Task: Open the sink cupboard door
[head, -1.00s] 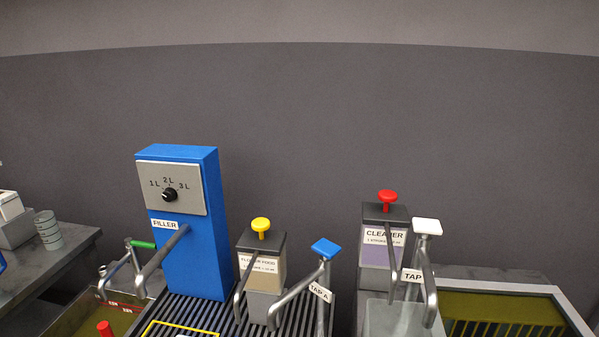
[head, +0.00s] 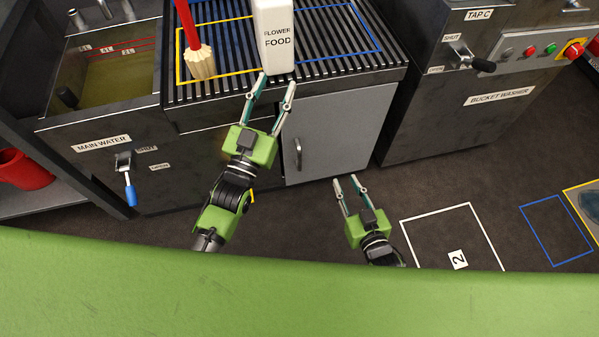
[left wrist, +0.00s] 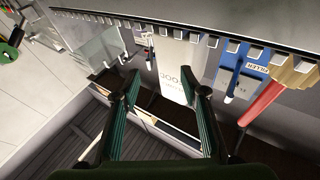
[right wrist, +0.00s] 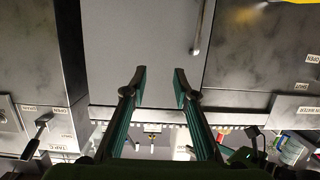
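The sink cupboard door (head: 335,125) is a plain light grey panel below the slatted rack, and it looks shut. Its upright metal handle (head: 298,152) is near the door's left edge. In the right wrist view the door (right wrist: 135,35) fills the top middle, with the handle (right wrist: 197,38) right of the fingers. My right gripper (head: 345,181) is open and empty, low in front of the door, right of the handle and apart from it. My left gripper (head: 277,82) is open above and left of the handle, its fingertips by the foot of the flower food bottle (head: 275,42).
The slatted rack (head: 395,72) bears the white bottle and a red-handled brush (head: 200,62). Left is the main water basin with a blue-handled lever (head: 129,190). Right is the bucket washer cabinet (head: 430,125) with a black-handled lever. Floor markings (head: 435,214) lie at right.

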